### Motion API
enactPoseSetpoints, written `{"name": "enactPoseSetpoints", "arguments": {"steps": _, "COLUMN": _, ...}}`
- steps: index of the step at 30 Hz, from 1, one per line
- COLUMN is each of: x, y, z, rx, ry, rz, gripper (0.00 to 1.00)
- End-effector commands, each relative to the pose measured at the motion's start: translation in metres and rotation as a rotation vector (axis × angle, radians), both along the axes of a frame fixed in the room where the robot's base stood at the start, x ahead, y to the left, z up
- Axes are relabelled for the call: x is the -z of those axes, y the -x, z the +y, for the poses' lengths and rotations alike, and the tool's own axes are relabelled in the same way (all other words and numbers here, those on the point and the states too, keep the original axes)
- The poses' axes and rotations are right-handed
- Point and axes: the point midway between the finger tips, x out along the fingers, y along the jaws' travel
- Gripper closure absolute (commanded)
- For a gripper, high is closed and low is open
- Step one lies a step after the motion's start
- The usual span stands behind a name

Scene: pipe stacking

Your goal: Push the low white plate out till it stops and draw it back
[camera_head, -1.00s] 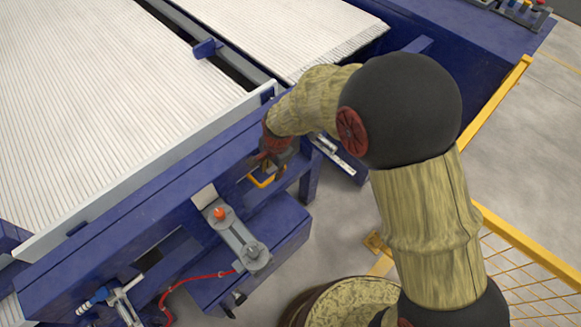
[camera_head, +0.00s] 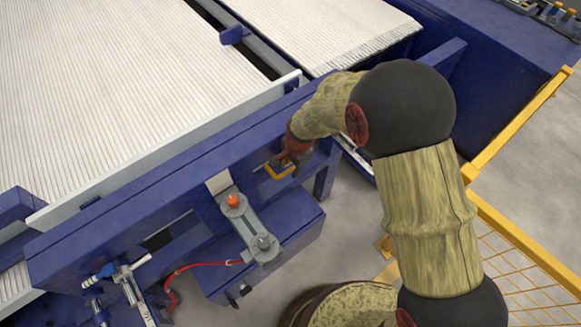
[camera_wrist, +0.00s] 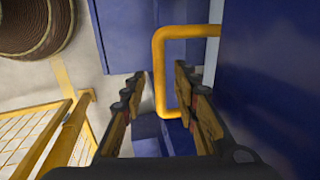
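The low white plate (camera_head: 160,155) is a long thin strip standing along the near edge of the pipe bed, on the blue beam (camera_head: 150,195). A yellow handle (camera_head: 272,172) sticks out from the near face of that beam. My gripper (camera_head: 285,162) is at this handle in the head view. In the wrist view the two fingers of my gripper (camera_wrist: 158,76) are apart, with the yellow handle (camera_wrist: 160,70) showing between them. The fingers do not look closed on it. The wrist view does not show the white plate.
Rows of pale pipes (camera_head: 90,90) fill the bed behind the plate. A grey bracket with an orange knob (camera_head: 233,201) and a red hose (camera_head: 200,265) are left of my gripper.

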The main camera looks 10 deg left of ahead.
Motion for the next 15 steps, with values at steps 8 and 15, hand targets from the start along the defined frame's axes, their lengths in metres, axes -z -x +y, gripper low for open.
{"name": "enactPoseSetpoints", "arguments": {"steps": 8, "x": -0.0004, "y": 0.0000, "z": -0.0001, "rx": 0.000, "ry": 0.000, "rz": 0.000, "gripper": 0.80}}
{"name": "enactPoseSetpoints", "arguments": {"steps": 15, "x": -0.0004, "y": 0.0000, "z": -0.0001, "rx": 0.000, "ry": 0.000, "rz": 0.000, "gripper": 0.94}}
